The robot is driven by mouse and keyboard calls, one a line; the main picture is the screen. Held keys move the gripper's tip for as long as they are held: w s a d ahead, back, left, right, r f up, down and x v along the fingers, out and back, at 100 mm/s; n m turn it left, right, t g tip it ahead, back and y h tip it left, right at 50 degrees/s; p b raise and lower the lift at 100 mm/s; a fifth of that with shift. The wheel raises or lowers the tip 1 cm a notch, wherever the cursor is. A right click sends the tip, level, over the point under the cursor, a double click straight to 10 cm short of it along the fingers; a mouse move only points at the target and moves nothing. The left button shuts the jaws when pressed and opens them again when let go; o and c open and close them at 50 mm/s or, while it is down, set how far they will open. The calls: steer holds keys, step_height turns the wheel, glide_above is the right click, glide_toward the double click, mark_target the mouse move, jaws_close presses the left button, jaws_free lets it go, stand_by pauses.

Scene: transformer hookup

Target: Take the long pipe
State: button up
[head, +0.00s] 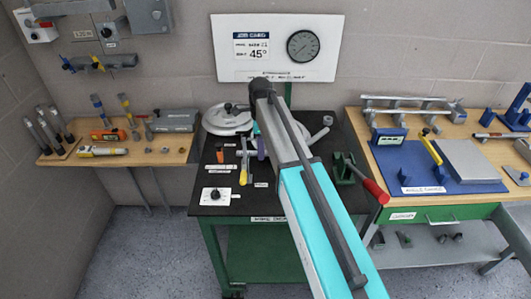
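No thing in the head view can be told for sure as the long pipe. The likeliest is a long grey pipe-like bar (408,98) lying level on a rack at the back of the right bench. Several dark upright tubes (45,130) stand at the far left. A short grey-purple rod (320,134) shows on the middle table, partly hidden by my arm. My turquoise and grey arm reaches from the lower right up over the middle table. My gripper cannot be made out; the arm hides what lies behind it.
The middle table (205,170) has a dark top, with a round grey disc (227,119) and a red-handled green tool (362,178). A board with a gauge (302,46) stands behind. The right bench holds a blue mat (425,188); the left bench (60,157) holds small parts.

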stand_by(0.4)
jaws_close()
steer(key=shift+r, duration=0.15)
step_height(320, 180, up, 8)
steer(key=shift+w+r+b, duration=0.1)
steer(key=shift+r+b, duration=0.05)
steer(key=shift+b, duration=1)
steer(key=shift+r, duration=0.75)
